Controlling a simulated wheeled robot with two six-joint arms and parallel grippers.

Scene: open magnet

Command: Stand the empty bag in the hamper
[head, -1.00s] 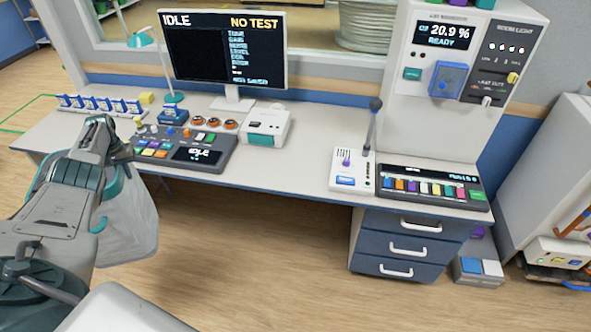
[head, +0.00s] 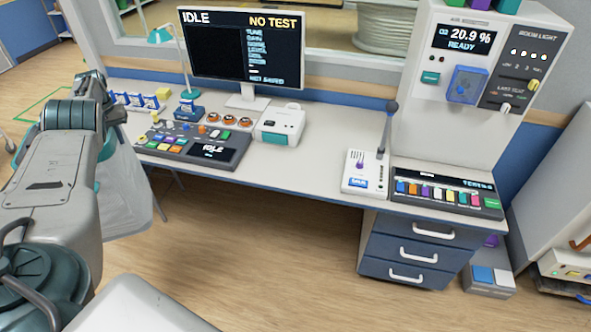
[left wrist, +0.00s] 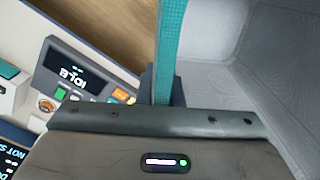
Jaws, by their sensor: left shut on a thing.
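The empty bag (head: 132,190) is pale, greyish and see-through, with a teal rim. It hangs in front of the desk's left end, partly hidden behind my left arm. My left gripper (head: 112,112) is shut on it and holds it above the floor. In the left wrist view the bag's grey wall (left wrist: 265,60) fills the right side, and its teal edge band (left wrist: 170,45) runs up from my left gripper (left wrist: 162,88). I see no hamper in these views. My right gripper is out of view.
The long desk (head: 300,185) carries a control panel (head: 190,143), a monitor (head: 240,50), a white box (head: 280,125) and a lever unit (head: 368,172). A drawer unit (head: 410,250) stands under its right end. Open wooden floor (head: 260,270) lies in front.

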